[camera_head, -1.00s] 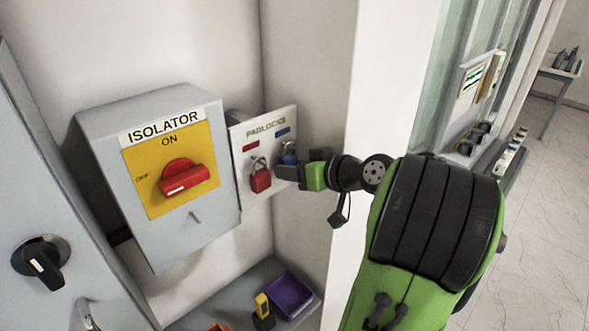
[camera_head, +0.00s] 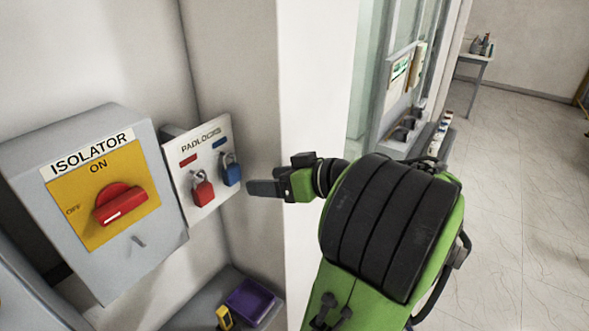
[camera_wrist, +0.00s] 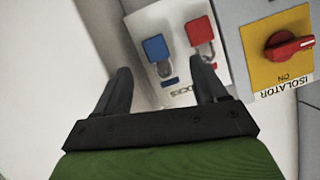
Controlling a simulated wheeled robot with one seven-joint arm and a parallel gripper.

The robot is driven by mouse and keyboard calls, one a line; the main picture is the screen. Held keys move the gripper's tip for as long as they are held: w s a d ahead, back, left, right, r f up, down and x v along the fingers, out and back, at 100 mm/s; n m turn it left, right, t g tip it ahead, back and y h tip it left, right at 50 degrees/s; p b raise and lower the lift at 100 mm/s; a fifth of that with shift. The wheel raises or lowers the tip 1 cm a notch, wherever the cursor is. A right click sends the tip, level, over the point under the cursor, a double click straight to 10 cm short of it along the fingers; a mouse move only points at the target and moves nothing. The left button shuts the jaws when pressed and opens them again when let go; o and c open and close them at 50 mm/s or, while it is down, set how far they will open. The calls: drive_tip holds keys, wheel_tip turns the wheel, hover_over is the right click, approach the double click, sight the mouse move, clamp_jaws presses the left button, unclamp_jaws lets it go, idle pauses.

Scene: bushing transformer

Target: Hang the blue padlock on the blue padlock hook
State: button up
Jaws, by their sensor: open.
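The blue padlock (camera_head: 230,170) hangs on the right side of the white padlocks board (camera_head: 204,210), under a small blue label (camera_head: 220,142). Its shackle is at the hook there; the hook itself is too small to make out. My gripper (camera_head: 250,188) is just right of the board, apart from the padlock, with nothing held. In the wrist view the gripper (camera_wrist: 165,85) has its two fingers spread wide, and the blue padlock (camera_wrist: 155,48) shows beyond the gap between them, upside down in that picture.
A red padlock (camera_head: 202,189) hangs left of the blue one. The isolator box (camera_head: 110,190) with a red switch stands left of the board. A white wall edge (camera_head: 305,110) is close to my arm. A purple tray (camera_head: 250,302) lies below.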

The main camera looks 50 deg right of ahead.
drive_tip(key=v, duration=0.6)
drive_tip(key=shift+r, duration=0.25)
drive_tip(key=shift+w, duration=0.15)
drive_tip(key=w+a+f+g+b, duration=0.2)
drive_tip(key=w+a+f+g, duration=0.2)
drive_tip(key=a+f, duration=0.35)
drive_tip(key=w+a+f+g+b, duration=0.2)
drive_tip(key=w+a+f+g, duration=0.2)
drive_tip(key=a+f, duration=0.3)
drive_tip(key=s+a+f+g+h+b, duration=0.1)
drive_tip(key=s+a+f+b, duration=0.2)
drive_tip(key=a, duration=0.6)
drive_tip(key=s+n+t+b, duration=0.1)
drive_tip(key=s, duration=0.7)
drive_tip(key=shift+r+h, duration=0.2)
drive_tip(key=shift+h, duration=0.1)
